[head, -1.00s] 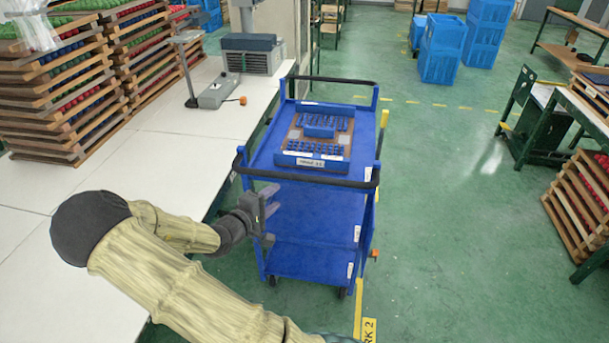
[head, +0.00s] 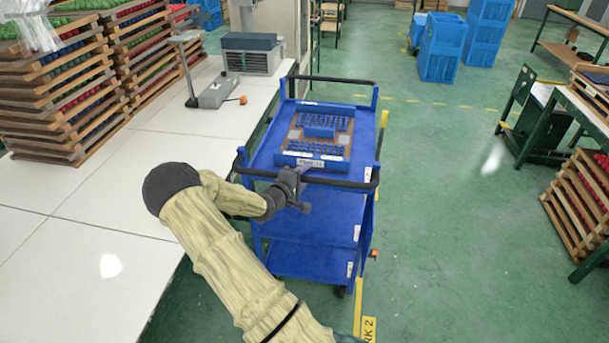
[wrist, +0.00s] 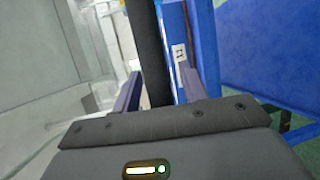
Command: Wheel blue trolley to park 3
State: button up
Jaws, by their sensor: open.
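The blue trolley (head: 318,232) stands on the green floor beside the white table, with a black push handle (head: 340,183) across its near end. A tray of blue pieces (head: 318,135) lies on its top shelf. My gripper (head: 296,178) is at the near handle, left of its middle. In the wrist view my gripper (wrist: 160,90) is open, with the black handle bar (wrist: 151,50) running between its two fingers. The bar does not look clamped. A small white label (wrist: 179,57) shows on the blue edge beside the bar.
A yellow floor line with a sign ending "RK 2" (head: 369,329) runs along the trolley's right side. The white table (head: 90,240) borders the left. Blue crates (head: 440,50) stand at the back. Green floor (head: 440,200) is open to the right.

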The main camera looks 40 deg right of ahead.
jog(key=shift+d, duration=0.25)
grip_shut()
jog(key=shift+w, duration=0.1)
